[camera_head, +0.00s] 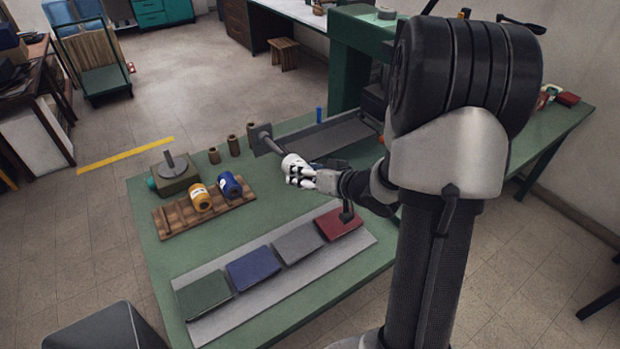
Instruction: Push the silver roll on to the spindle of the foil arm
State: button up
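A grey plate with a rod (271,143), apparently the foil arm and its spindle, sticks out over the green table (150,238) toward my gripper. My gripper (294,171) is at the rod's near end. A pale, rounded piece (291,161), probably the silver roll, sits between the rod and the white fingers. At this size I cannot tell whether it is around the rod or only against its end, nor whether the fingers are closed on it. A gold roll (201,199) and a blue roll (230,186) lie in a wooden rack (172,223).
Green, blue, grey and red covers (253,269) lie in a row on a grey board (225,323). A block with an upright post (175,181) and several brown cylinders (234,146) stand at the back left. A green machine frame (352,62) rises behind my gripper.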

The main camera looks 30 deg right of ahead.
aim_at(279, 149)
jog(key=shift+w+f, duration=0.1)
jog(key=shift+w, duration=1)
jog(key=shift+s+p, duration=0.1)
jog(key=shift+p, duration=0.25)
jog(key=shift+w, duration=0.2)
dwell(0.4)
jog(key=shift+w+a+f+p, duration=0.15)
jog(key=shift+w+p, duration=0.2)
jog(key=shift+w, duration=1.55)
jog(key=shift+w+f+p, duration=0.15)
jog(key=shift+w+p, duration=0.2)
jog(key=shift+w, duration=1.6)
jog(key=shift+w+a+f+p, duration=0.15)
jog(key=shift+w+p, duration=0.2)
jog(key=shift+w, duration=1.55)
jog(key=shift+d, duration=0.1)
jog(key=o, duration=1.3)
